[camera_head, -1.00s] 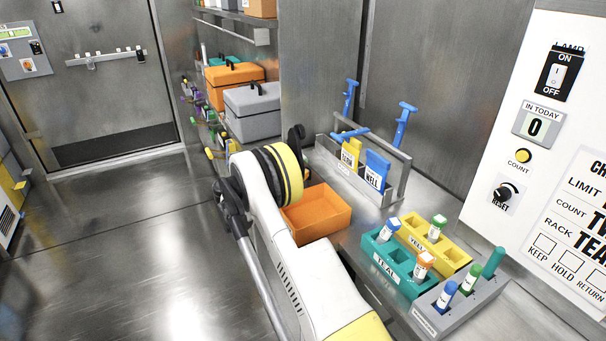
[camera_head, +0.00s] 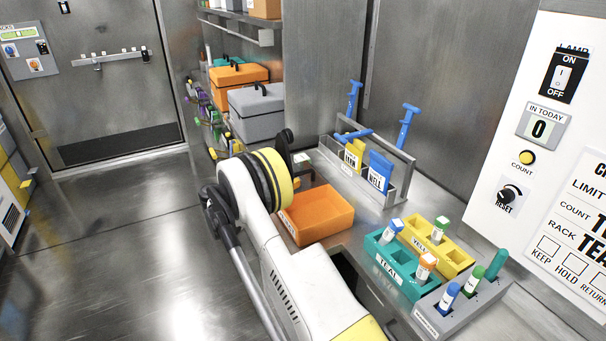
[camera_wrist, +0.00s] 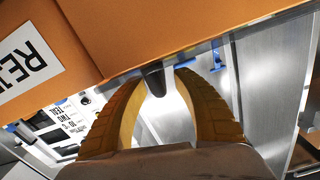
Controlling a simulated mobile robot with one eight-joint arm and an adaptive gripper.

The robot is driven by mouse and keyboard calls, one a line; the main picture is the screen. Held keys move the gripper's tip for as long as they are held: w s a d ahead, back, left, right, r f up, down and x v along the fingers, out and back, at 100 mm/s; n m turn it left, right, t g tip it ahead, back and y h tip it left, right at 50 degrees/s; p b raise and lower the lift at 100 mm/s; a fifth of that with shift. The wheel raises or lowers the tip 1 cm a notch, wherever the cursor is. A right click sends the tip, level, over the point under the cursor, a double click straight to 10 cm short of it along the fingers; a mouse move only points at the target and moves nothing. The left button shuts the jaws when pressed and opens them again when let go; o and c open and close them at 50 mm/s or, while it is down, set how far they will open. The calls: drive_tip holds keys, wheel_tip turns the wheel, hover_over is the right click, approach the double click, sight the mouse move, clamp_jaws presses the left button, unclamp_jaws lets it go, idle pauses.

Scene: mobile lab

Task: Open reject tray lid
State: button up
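The orange reject tray (camera_head: 322,218) stands on the bench beyond my arm, with a white label on its near left side. In the head view I cannot make out a separate lid. In the wrist view an orange face (camera_wrist: 130,35) with a white label starting "RE" fills the upper left. A dark knob (camera_wrist: 153,80) shows below its edge, between the tips of my gripper (camera_wrist: 163,78). The two yellow-brown fingers stand apart, with a bright gap beside the knob. Contact with the knob cannot be told. My arm hides the fingers in the head view.
Right of the tray are a teal rack (camera_head: 385,261), a yellow rack (camera_head: 458,258) and a grey rack (camera_head: 462,308) with tubes. A metal holder (camera_head: 397,193) with blue-handled tools stands behind. Orange and grey cases (camera_head: 257,108) sit at the back. The floor on the left is clear.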

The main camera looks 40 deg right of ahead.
drive_tip(key=v, duration=0.7)
drive_tip(key=shift+r, duration=0.1)
